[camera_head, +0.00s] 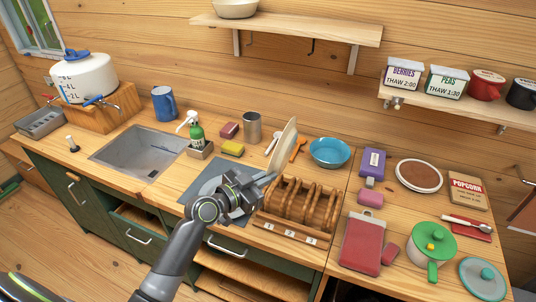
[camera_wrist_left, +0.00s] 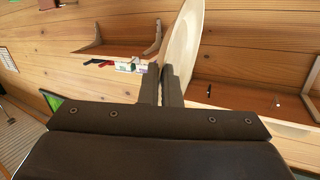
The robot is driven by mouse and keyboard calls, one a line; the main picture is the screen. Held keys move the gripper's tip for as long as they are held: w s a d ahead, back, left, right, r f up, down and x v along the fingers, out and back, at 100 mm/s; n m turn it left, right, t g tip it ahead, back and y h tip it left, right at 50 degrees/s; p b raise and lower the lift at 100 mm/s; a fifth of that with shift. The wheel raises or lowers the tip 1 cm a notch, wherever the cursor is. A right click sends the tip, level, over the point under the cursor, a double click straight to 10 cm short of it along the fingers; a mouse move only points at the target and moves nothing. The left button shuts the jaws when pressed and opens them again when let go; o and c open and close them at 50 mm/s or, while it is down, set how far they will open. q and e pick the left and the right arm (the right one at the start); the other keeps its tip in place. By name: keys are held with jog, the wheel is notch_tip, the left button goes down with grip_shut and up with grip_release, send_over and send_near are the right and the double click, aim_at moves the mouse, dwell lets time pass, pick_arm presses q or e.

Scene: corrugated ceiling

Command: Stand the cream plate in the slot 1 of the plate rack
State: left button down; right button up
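The cream plate (camera_head: 284,146) is held upright on its edge by my left gripper (camera_head: 264,180), just left of and above the plate rack. In the left wrist view the two fingers (camera_wrist_left: 167,86) are closed on the lower part of the plate (camera_wrist_left: 186,42). The wooden plate rack (camera_head: 291,238) stands on the counter, with upright dividers and small number labels 1, 2 and 3 along its front. Slot 1 is at the left end, close to the gripper. No plate shows in the rack. My right gripper is not in view.
A grey mat (camera_head: 196,184) lies under my left gripper, left of the rack. A blue bowl (camera_head: 329,152) and a metal cup (camera_head: 252,127) stand behind. The sink (camera_head: 125,160) is to the left. A red cutting board (camera_head: 362,243) lies right of the rack.

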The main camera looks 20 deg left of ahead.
pick_arm(q)
jog(key=shift+w+r+n+t, duration=0.3)
jog(key=shift+w+r+n, duration=0.2)
jog(key=shift+w+r, duration=0.35)
jog(key=shift+w, duration=0.15)
jog(key=shift+n, duration=0.3)
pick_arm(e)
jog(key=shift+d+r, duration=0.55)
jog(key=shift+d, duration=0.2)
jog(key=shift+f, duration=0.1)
